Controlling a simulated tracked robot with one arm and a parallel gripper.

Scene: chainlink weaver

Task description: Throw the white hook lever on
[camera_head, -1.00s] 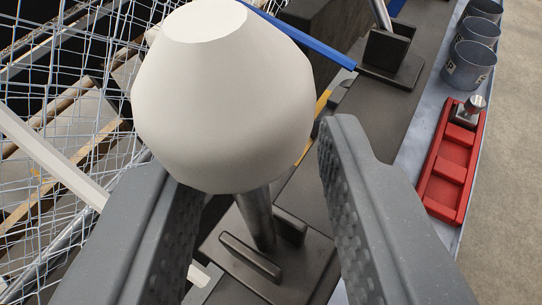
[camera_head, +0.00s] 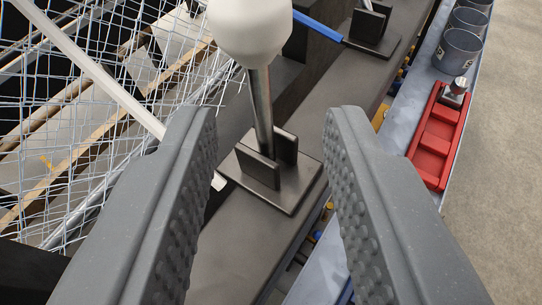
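The white hook lever has a large white knob (camera_head: 250,28), cut off by the top edge of the head camera view. Its grey metal shaft (camera_head: 262,105) runs down into a dark slotted base plate (camera_head: 290,190) on a dark beam. The shaft stands nearly upright with a slight tilt. My gripper (camera_head: 272,125) is open, with one grey finger left of the lever and one right. In the picture, the knob is above the fingertips and the shaft shows in the gap between them. Neither finger touches the lever visibly. The lower end of the shaft is partly hidden by the base's upright plates.
Wire mesh with a pale bar (camera_head: 90,70) fills the left. A blue-handled lever (camera_head: 318,26) lies behind on the same beam, near another slotted base (camera_head: 372,30). Grey cups (camera_head: 458,50) and a red tray (camera_head: 435,135) stand on a ledge at right.

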